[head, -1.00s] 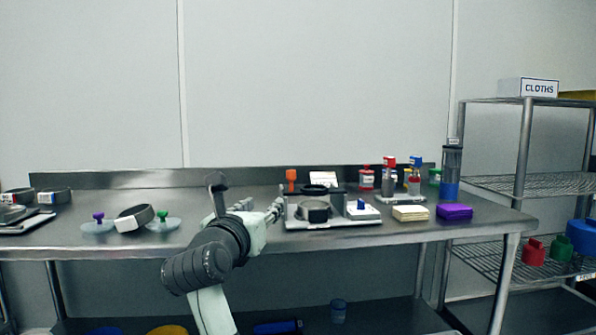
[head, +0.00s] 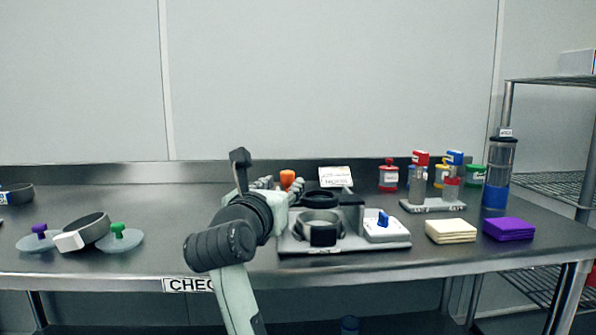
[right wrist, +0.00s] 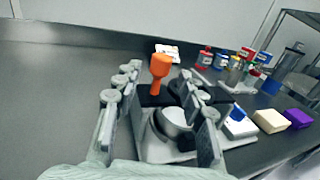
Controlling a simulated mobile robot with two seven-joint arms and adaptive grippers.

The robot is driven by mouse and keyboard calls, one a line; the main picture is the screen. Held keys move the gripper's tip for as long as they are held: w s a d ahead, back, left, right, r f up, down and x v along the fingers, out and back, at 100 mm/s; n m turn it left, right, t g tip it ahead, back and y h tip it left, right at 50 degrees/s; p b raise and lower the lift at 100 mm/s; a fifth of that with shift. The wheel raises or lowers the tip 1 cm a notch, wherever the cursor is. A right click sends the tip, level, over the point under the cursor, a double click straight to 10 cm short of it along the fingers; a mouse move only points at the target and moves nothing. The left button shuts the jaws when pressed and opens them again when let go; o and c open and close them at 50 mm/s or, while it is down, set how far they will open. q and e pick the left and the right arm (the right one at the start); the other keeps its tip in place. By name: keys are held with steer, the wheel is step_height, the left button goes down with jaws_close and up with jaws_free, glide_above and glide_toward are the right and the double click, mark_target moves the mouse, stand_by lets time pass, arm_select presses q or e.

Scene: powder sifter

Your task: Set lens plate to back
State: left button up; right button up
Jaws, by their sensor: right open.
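No part is labelled as the lens plate, so I cannot tell for sure which it is. A station with a grey base (head: 290,246) stands mid-table, with a metal ring cup (head: 320,222) in front and a black ring (head: 322,198) behind it. A white block with a blue knob (head: 383,219) sits on its right. My right gripper (head: 280,185) is open and empty, at the left back of the station. In the right wrist view its fingers (right wrist: 160,82) frame an orange-headed tool (right wrist: 160,66) beyond them and partly hide the station. My left gripper is out of view.
Two clear discs with purple (head: 39,230) and green (head: 117,229) knobs flank a ring pan (head: 88,231) at left. Cream (head: 450,231) and purple (head: 508,228) stacks lie at right, with jars and a tall bottle (head: 499,172) behind. The table's left middle is clear.

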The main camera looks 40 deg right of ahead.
steer(key=shift+w+d, duration=0.25)
steer(key=shift+d, duration=0.05)
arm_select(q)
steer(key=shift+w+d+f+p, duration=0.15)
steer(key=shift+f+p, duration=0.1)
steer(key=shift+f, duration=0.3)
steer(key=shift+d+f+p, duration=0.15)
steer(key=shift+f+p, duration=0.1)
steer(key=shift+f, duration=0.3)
arm_select(e)
steer(key=x, duration=0.7)
steer(key=shift+w+d, duration=0.15)
steer(key=shift+w, duration=0.05)
steer(key=shift+c, duration=0.3)
jaws_close()
steer(key=shift+w, duration=0.1)
